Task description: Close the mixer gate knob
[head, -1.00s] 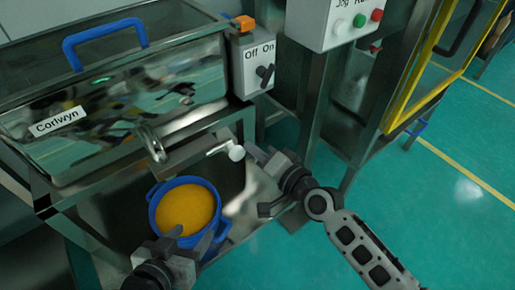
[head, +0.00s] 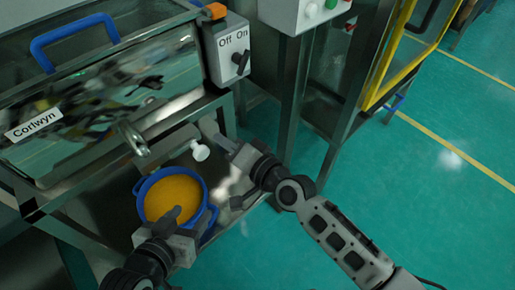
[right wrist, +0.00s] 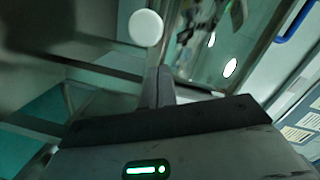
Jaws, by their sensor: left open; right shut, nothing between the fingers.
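The mixer gate knob (head: 200,152) is a white ball on a short lever, below the steel mixer's front and above and right of the blue pot. It also shows in the right wrist view (right wrist: 146,27), just beyond my fingertips. My right gripper (head: 226,143) is shut and empty, its tips just right of the knob beside the lever. I cannot tell if they touch it. In the right wrist view its closed fingers (right wrist: 158,84) point toward the knob. My left gripper (head: 178,222) is open at the front of the blue pot (head: 142,207), with a finger overlapping the orange contents.
The steel mixer (head: 100,130) has a "Corlwyn" label and a blue lid handle (head: 72,42). An Off/On switch box (head: 228,50) sits above my right gripper. A steel post (head: 290,105) stands right of it. Open green floor lies to the right.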

